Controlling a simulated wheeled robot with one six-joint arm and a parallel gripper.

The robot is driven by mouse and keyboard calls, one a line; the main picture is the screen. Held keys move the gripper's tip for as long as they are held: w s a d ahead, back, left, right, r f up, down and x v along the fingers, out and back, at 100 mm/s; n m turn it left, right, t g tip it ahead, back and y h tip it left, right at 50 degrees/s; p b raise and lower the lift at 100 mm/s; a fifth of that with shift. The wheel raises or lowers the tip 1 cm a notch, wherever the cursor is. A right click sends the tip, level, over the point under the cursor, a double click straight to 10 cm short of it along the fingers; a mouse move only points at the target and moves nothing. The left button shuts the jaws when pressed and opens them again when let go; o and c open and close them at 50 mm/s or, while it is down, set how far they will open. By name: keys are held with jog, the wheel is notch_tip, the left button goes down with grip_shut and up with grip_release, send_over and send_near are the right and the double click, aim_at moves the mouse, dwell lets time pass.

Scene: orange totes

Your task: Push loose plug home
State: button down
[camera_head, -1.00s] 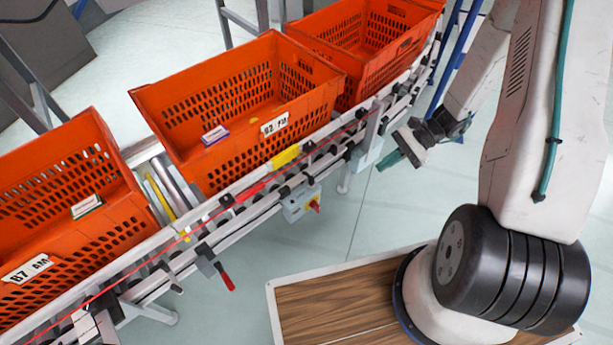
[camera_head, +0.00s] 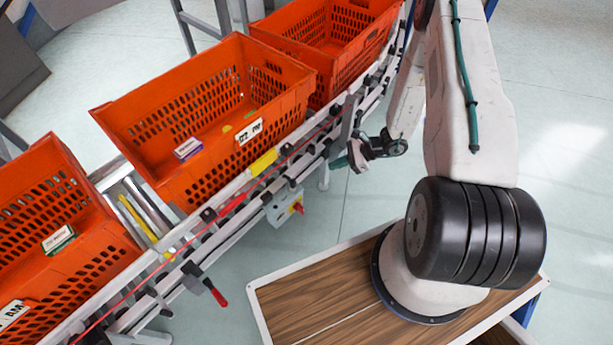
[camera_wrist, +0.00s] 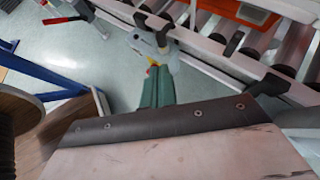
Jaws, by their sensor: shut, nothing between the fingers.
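A grey control box (camera_head: 283,207) with a red and yellow knob (camera_head: 297,209) hangs on the near side of the conveyor rail. It also shows in the wrist view (camera_wrist: 146,42), beyond my fingertips. I cannot make out a loose plug or its socket in either view. My gripper (camera_head: 354,157), with teal fingers, is to the right of the box and apart from it in the head view. In the wrist view my gripper (camera_wrist: 156,72) has its fingers together and empty, and their tips overlap the lower part of the box in the picture.
The conveyor rail (camera_head: 190,245) carries orange totes, including a middle one (camera_head: 160,110) with small boxes inside. A red-handled lever (camera_head: 215,293) sticks out below the rail. Pale floor (camera_head: 235,300) lies open between the conveyor and my base.

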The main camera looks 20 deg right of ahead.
jog(key=x, duration=1.4)
notch_tip(320, 180, down, 2)
jog(key=shift+d, duration=0.1)
jog(key=v, duration=1.4)
